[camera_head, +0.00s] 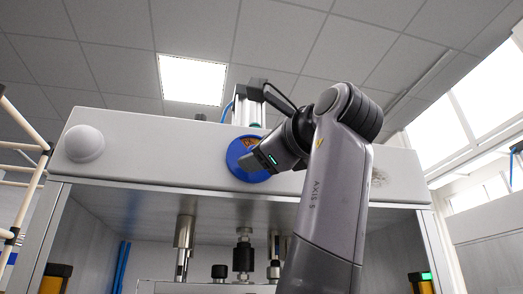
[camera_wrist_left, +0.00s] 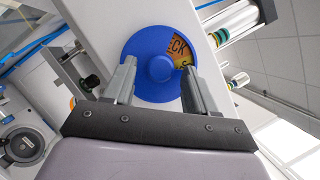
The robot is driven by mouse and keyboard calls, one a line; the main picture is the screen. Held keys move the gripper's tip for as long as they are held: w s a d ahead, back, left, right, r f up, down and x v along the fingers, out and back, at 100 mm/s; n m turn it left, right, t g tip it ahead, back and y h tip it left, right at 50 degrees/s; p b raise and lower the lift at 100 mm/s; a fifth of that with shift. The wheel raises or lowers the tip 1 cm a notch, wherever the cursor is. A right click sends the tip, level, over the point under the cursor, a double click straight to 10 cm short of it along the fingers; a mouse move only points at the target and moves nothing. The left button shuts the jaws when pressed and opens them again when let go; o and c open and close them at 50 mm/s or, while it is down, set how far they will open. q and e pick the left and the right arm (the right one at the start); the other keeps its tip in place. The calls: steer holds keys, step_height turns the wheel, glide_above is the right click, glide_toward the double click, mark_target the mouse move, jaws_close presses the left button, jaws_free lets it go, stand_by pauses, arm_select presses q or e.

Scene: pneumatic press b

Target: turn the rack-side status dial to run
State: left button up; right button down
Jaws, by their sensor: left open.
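The status dial (camera_head: 236,152) is a round blue disc on the white front panel of the press. In the left wrist view the dial (camera_wrist_left: 150,42) has a raised round blue knob (camera_wrist_left: 161,68) at its middle. A cut-out window (camera_wrist_left: 180,50) on its right shows an orange and yellow face with letters reading "ECK", partly hidden. My left gripper (camera_wrist_left: 159,66) is open, its two fingers on either side of the knob with gaps between. In the head view the left gripper (camera_head: 254,163) is in front of the dial and covers its right part. My right gripper is not in view.
The white panel (camera_head: 180,155) carries a white dome (camera_head: 84,143) at left. Below it, metal rods (camera_head: 184,245) hang inside the press bay. Pale pipe racking (camera_head: 25,170) stands at far left. A pneumatic cylinder (camera_head: 248,105) rises behind the panel.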

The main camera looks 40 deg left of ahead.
arm_select(q)
jaws_close()
steer(key=shift+d+r+n+g+h, duration=0.15)
steer(key=shift+n+g, duration=0.2)
steer(key=shift+n, duration=0.55)
steer(key=shift+a+r+n+g+h, duration=0.1)
steer(key=shift+n+g+h, duration=0.15)
steer(key=shift+n, duration=0.65)
steer(key=shift+d+r+n+g+h, duration=0.1)
steer(key=shift+n+g, duration=0.3)
steer(key=shift+n, duration=1)
jaws_free()
steer(key=shift+w, duration=0.1)
steer(key=shift+f, duration=0.15)
